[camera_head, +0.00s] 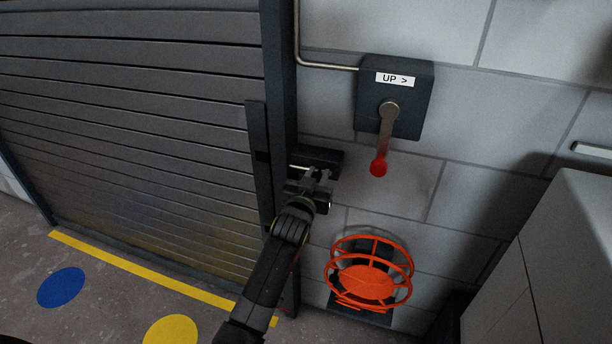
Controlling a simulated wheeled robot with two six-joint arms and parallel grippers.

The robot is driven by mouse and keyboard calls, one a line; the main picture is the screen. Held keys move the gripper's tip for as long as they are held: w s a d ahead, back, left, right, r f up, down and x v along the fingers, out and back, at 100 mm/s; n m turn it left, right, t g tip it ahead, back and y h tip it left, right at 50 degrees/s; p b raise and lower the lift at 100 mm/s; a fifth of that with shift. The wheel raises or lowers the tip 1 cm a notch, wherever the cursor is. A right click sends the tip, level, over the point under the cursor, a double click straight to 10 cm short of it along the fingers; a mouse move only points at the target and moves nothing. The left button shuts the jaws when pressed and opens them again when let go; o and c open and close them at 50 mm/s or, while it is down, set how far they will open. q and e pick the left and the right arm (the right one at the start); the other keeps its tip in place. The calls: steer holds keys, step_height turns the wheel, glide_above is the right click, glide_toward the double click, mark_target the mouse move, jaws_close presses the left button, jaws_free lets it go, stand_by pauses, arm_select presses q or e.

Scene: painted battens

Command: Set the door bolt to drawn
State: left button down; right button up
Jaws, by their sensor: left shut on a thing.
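The door bolt (326,158) is a dark block on the wall just right of the slatted shutter door (150,110). A short pale rod shows at its left side, near the door's edge strip. My left gripper (320,178) reaches up from below and is shut on the door bolt, at its lower front. The fingers cover the part they hold, so its exact shape is hidden. I cannot tell whether the rod's tip sits in the door strip. My right gripper is out of view.
A dark box labelled "UP >" (405,78) carries a crank with a red knob (378,167) hanging down, above right of my gripper. A pale cabinet (560,260) stands at right. Yellow tape (150,272) marks the floor.

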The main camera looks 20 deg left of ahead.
arm_select(q)
steer(key=shift+d+f, duration=0.1)
steer(key=shift+d, duration=0.4)
steer(key=shift+a, duration=0.1)
steer(key=c, duration=1.6)
jaws_free()
steer(key=o, duration=0.4)
steer(key=shift+d, duration=0.25)
steer(key=shift+a, duration=0.1)
